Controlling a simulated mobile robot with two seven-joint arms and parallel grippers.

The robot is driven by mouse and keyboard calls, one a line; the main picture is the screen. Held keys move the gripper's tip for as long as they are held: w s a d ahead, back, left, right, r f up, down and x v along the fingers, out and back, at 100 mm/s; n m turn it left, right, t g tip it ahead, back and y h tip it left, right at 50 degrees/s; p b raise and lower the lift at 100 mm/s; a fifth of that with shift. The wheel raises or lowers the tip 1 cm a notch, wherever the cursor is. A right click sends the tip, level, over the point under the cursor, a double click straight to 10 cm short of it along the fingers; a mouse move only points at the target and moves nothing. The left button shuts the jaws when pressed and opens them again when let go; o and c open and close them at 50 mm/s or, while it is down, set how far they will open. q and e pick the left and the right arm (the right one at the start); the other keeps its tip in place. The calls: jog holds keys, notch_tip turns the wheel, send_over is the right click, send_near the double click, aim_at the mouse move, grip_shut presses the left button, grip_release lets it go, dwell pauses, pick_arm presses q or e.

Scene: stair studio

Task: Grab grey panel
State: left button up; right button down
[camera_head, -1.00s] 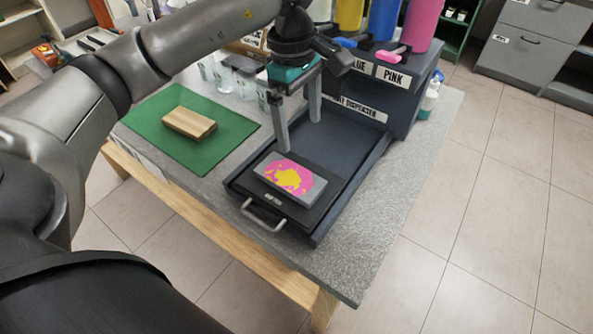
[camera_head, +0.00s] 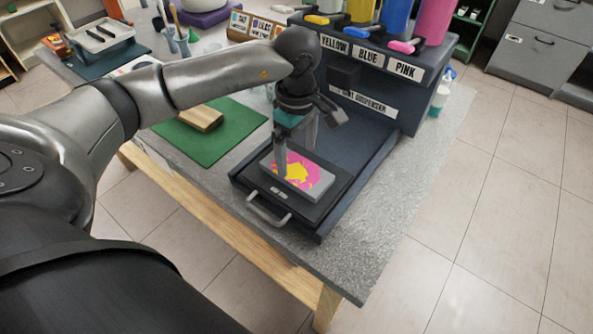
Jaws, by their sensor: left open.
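The grey panel (camera_head: 314,185) lies flat on the black sliding tray (camera_head: 262,190) of the paint dispenser. Its top carries pink paint with a yellow patch. My left gripper (camera_head: 296,162) points down over the panel's far left part, with its fingers apart. The near finger overlaps the panel's left edge in the picture; I cannot tell whether it touches. The far finger's tip is partly hidden. My right gripper is not in view.
The dark paint dispenser (camera_head: 374,92), with yellow, blue and pink labels, stands behind the tray. A wooden block (camera_head: 201,117) lies on a green mat (camera_head: 206,147) to the left. The grey tabletop (camera_head: 372,226) is clear at the front right.

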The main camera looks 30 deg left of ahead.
aim_at(296, 168)
pick_arm(q)
notch_tip(296, 168, down, 4)
jog(key=shift+s, duration=0.1)
jog(key=shift+c, duration=0.4)
jog(key=shift+r, duration=0.1)
jog(key=c, duration=1.2)
jog(key=shift+c, duration=0.2)
jog(key=shift+r, duration=0.15)
